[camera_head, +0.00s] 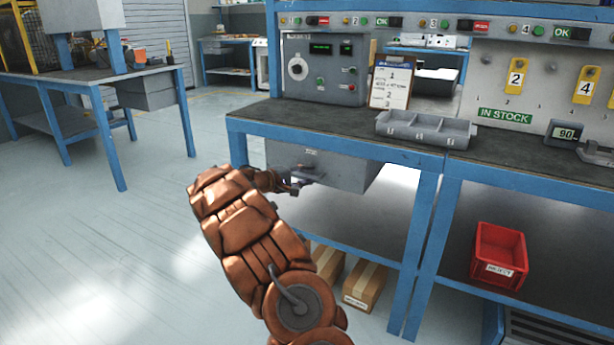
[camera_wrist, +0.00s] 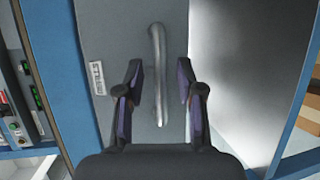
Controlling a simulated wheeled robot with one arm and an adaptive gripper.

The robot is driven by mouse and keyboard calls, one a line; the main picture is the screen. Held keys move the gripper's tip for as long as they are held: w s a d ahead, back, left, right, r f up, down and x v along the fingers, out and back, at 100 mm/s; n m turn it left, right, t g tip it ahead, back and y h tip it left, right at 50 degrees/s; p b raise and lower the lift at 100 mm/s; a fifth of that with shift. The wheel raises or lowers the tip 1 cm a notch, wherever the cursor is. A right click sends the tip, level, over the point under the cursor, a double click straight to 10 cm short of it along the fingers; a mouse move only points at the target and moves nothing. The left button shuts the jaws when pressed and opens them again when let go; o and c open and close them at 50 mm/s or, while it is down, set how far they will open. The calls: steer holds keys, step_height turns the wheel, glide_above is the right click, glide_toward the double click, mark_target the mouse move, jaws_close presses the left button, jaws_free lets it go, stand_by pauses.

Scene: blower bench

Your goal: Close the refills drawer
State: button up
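The refills drawer (camera_head: 345,174) is a grey box under the left part of the bench top. I cannot tell how far out it stands, and its label is too small to read. My gripper (camera_head: 293,185) is in front of it in the head view, partly hidden by my arm. In the wrist view the grey drawer front (camera_wrist: 100,35) carries a long metal handle (camera_wrist: 157,50) and a white label (camera_wrist: 97,78). My gripper (camera_wrist: 160,75) is open there, one finger on each side of the handle, with gaps visible on both sides.
The blue-framed bench (camera_head: 395,155) bears a grey divided tray (camera_head: 425,128), a control box (camera_head: 322,70) and a clipboard (camera_head: 391,82). A red bin (camera_head: 499,256) and cardboard boxes (camera_head: 364,285) stand below.

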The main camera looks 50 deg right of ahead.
steer(key=v, duration=1.1)
steer(key=shift+a+r, duration=0.1)
steer(key=shift+a, duration=0.05)
steer(key=s+a+r+m+y+p, duration=0.1)
steer(key=s+a+r+y+p, duration=0.1)
steer(key=s+a+r+p, duration=0.55)
steer(key=s+a+r+y+p, duration=0.3)
steer(key=s+a+r+p, duration=0.15)
steer(key=r+p, duration=0.5)
steer(key=s+a+r+n+t+y+p, duration=0.1)
steer(key=s+a+r+y+p, duration=0.2)
steer(key=s+a+r+p, duration=0.3)
steer(key=s+a+r+n+y+p, duration=0.1)
steer(key=s+a+r+y+p, duration=0.3)
steer(key=a, duration=1.3)
steer(key=s+a+r+n+t+y+p, duration=0.1)
steer(key=s+a+r+y+p, duration=0.2)
steer(key=s+a+r+p, duration=0.5)
steer(key=s+a+p, duration=0.3)
steer(key=s+p, duration=0.1)
steer(key=p, duration=0.3)
steer(key=shift+r+t, duration=0.2)
steer(key=shift+t, duration=0.1)
